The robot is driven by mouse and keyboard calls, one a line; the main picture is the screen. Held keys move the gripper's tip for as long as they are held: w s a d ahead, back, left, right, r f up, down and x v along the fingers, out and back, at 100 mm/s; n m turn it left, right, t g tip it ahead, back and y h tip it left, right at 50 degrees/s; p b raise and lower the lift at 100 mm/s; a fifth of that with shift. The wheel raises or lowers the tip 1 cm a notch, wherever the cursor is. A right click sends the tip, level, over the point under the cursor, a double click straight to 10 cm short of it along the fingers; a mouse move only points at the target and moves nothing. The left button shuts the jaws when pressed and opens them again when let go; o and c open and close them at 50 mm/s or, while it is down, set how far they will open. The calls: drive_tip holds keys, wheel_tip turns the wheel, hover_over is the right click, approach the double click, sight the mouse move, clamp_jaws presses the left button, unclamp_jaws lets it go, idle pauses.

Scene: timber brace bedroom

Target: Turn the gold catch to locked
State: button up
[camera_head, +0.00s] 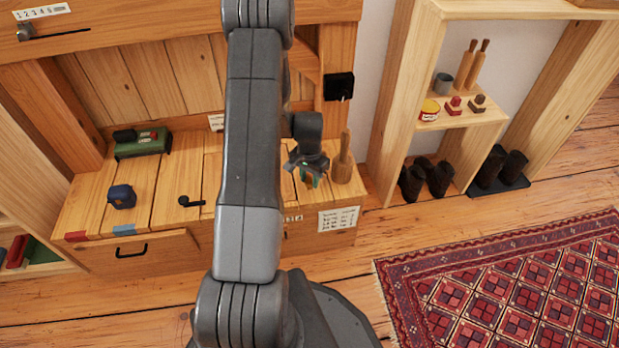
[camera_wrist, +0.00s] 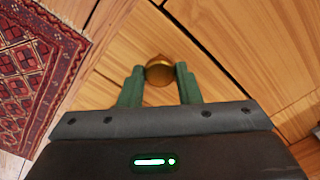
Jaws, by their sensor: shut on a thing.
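The gold catch (camera_wrist: 159,72) is a round, shiny knob in the wrist view, set against pale wood. The green fingers of my gripper (camera_wrist: 160,85) are closed in on its left and right sides. In the head view my gripper (camera_head: 308,177) is over the right end of the wooden bench, just left of a wooden mallet-like tool. There it hides the catch. I cannot tell which way the catch is turned, and I see no mark for locked.
The wooden tool (camera_head: 342,165) stands close beside my gripper. A black lever (camera_head: 190,201), a dark blue object (camera_head: 122,196) and a green box (camera_head: 142,144) are on the bench (camera_head: 88,205). A black wall fitting (camera_head: 339,87) is behind. A red rug (camera_head: 510,290) lies on the floor.

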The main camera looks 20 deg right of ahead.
sight(310, 181)
drive_tip(key=n, duration=0.4)
drive_tip(key=shift+n, duration=0.4)
drive_tip(key=n, duration=0.4)
drive_tip(key=shift+n, duration=0.3)
drive_tip(key=n, duration=0.4)
drive_tip(key=shift+n, duration=2.2)
drive_tip(key=o, duration=1)
drive_tip(key=shift+c, duration=0.2)
wheel_tip(310, 181, up, 14)
drive_tip(key=p, duration=0.4)
drive_tip(key=shift+p, duration=0.3)
